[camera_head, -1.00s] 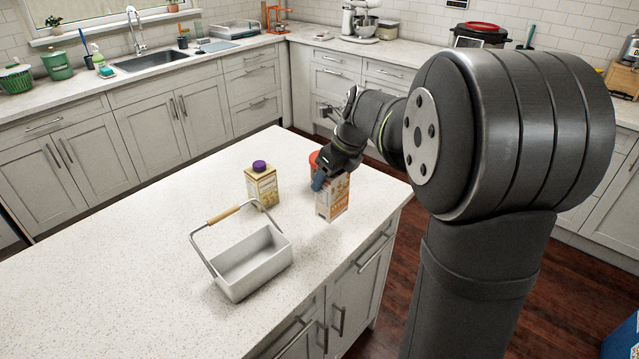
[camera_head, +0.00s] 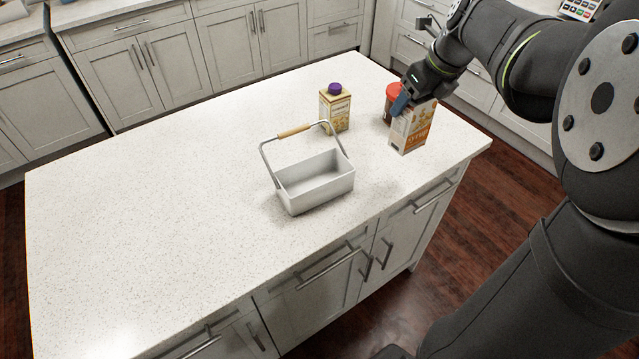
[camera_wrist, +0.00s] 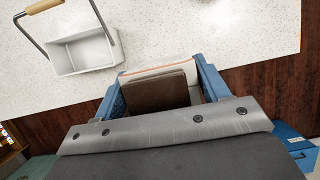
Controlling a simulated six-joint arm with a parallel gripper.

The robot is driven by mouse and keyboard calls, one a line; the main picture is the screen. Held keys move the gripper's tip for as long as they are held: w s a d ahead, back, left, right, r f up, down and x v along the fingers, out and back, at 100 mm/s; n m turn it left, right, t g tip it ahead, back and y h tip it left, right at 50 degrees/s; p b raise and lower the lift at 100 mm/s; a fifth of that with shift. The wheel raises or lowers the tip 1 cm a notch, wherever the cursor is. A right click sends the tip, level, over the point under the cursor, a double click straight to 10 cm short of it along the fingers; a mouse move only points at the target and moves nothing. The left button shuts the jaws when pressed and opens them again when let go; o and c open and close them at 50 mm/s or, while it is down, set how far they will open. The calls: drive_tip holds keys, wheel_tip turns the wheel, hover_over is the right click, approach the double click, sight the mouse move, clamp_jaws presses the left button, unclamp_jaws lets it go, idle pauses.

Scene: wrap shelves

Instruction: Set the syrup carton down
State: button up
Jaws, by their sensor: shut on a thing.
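The syrup carton (camera_head: 412,128), white with orange print, is upright near the right end of the island counter in the head view. My gripper (camera_head: 401,103) is shut on its upper part, with a blue finger against its side. The carton's base is at or very close to the counter top; I cannot tell whether it touches. In the wrist view, the carton (camera_wrist: 159,70) shows partly between the two blue fingers of my gripper (camera_wrist: 160,90), with a brown face nearest the camera.
A red-lidded jar (camera_head: 391,92) stands just behind the carton, partly hidden. A yellowish carton with a purple cap (camera_head: 335,108) stands to the left. A white basket with a raised wooden handle (camera_head: 315,187) sits in front left. The counter's left side (camera_head: 150,190) is clear.

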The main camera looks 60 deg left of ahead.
drive_tip(key=s+a, duration=0.4)
drive_tip(key=s, duration=0.6)
drive_tip(key=s+a, duration=0.4)
drive_tip(key=s, duration=0.5)
wheel_tip(320, 180, down, 10)
drive_tip(key=shift+s, duration=0.25)
drive_tip(key=shift+f, duration=0.1)
drive_tip(key=o, duration=1.4)
drive_tip(key=shift+d+f, duration=0.1)
